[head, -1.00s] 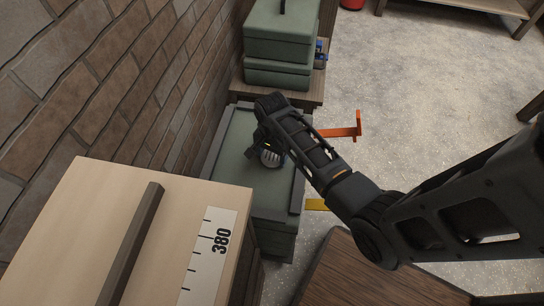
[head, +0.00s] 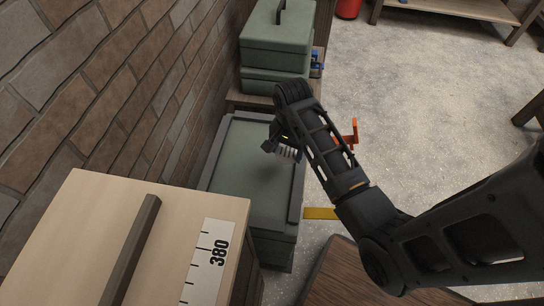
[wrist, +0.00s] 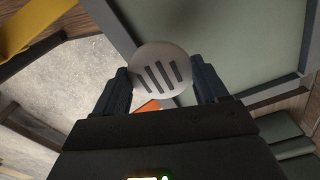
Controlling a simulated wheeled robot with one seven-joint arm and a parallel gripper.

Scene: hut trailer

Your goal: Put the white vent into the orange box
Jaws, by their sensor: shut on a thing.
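The white vent (wrist: 160,70) is a round disc with dark slots. My gripper (wrist: 161,84) is shut on it, one finger at each side of the disc. In the head view the vent (head: 286,152) shows beside the end of my arm, above the green case (head: 250,165). An orange thing (head: 350,137) shows behind my arm to the right. Most of it is hidden, so I cannot tell whether it is the orange box. A bit of orange (wrist: 148,106) also shows below the vent in the wrist view.
A light wooden cabinet (head: 120,215) with a dark handle fills the near left. Green toolboxes (head: 275,40) stand behind the green case, along the brick wall (head: 100,85). A brown wooden top (head: 365,275) is near. Bare floor (head: 420,90) lies to the right.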

